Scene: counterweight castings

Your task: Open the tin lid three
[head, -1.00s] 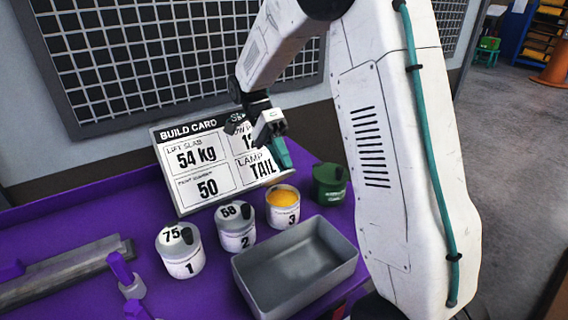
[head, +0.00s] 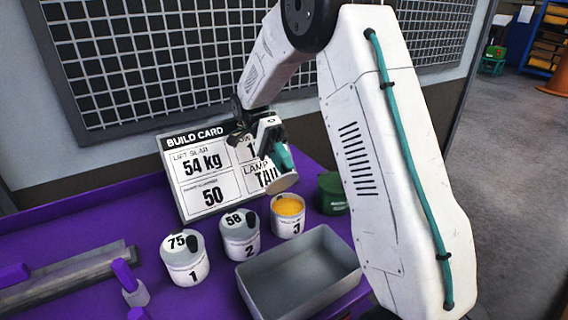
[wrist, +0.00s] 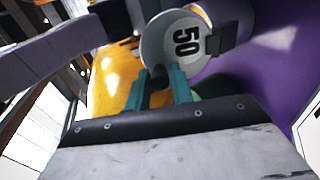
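Tin three (head: 288,226) stands uncovered on the purple bench, with yellow contents showing at its top. My gripper (head: 277,160) is above and slightly left of it, in front of the build card. In the wrist view, its teal fingers (wrist: 158,88) are closed on the dark knob of a pale round lid (wrist: 172,32) marked 50. The lid also shows tilted below my gripper in the head view (head: 284,183), apart from the tin. Tin one (head: 187,268), with lid marked 75, and tin two (head: 243,244), with lid marked 58, are covered.
An empty grey tray (head: 300,285) lies in front of tins two and three. A dark green tin (head: 332,194) stands right of tin three, partly hidden by my arm. The build card (head: 205,180) stands behind the tins. A grey rail (head: 70,275) lies at left.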

